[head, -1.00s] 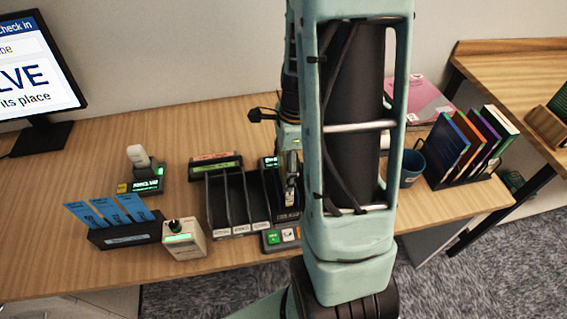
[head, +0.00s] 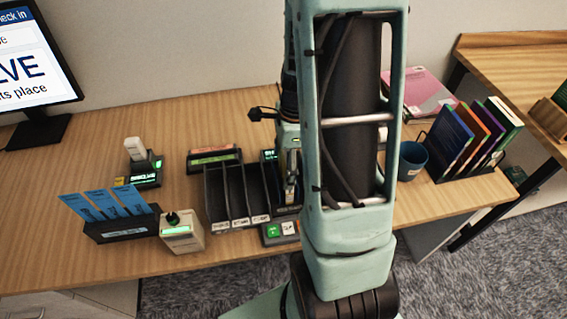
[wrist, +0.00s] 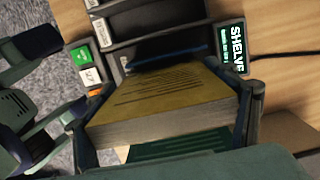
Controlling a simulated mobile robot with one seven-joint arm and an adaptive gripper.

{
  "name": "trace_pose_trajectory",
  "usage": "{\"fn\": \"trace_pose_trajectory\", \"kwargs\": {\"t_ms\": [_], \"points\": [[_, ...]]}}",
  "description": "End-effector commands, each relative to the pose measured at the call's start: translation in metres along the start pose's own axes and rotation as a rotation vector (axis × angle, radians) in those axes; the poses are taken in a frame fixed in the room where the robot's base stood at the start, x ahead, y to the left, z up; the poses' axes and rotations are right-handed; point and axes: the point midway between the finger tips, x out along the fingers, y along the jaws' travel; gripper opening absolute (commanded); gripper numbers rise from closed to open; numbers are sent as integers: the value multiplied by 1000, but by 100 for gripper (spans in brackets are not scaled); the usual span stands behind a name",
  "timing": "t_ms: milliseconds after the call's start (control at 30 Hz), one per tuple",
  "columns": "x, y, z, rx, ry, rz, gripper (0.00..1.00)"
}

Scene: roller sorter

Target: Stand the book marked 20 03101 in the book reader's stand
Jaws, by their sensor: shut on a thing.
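My gripper (wrist: 168,112) is shut on a book with a mustard-yellow cover (wrist: 165,88) and pale page edges, held between its two fingers in the wrist view. No number 20 03101 is readable on it. A dark slot of the black stand (wrist: 140,65) lies just beyond the book's far edge; whether they touch I cannot tell. The reader's small screen (wrist: 232,47), showing SHELVE, stands beside it. In the head view my gripper (head: 291,178) is over the right end of the black slotted rack (head: 228,190), and my arm hides the book.
A button pad (head: 280,232) lies in front of the rack. A holder with blue cards (head: 118,228) and a pale box (head: 182,234) stand to the left. A blue mug (head: 411,160) and a rack of upright books (head: 468,140) stand to the right. A green lined surface (wrist: 180,145) shows below the book.

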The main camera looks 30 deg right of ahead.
Motion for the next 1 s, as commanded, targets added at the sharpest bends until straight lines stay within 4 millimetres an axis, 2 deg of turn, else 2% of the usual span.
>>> {"fn": "trace_pose_trajectory", "kwargs": {"t_ms": [300, 333, 500, 833, 1000], "points": [[7, 0, -1, 0, 0, 0, 28], [6, 0, -1, 0, 0, 0, 82], [6, 0, -1, 0, 0, 0, 99], [4, 0, -1, 0, 0, -1, 99], [-14, -2, -1, -1, 0, -5, 99]]}}
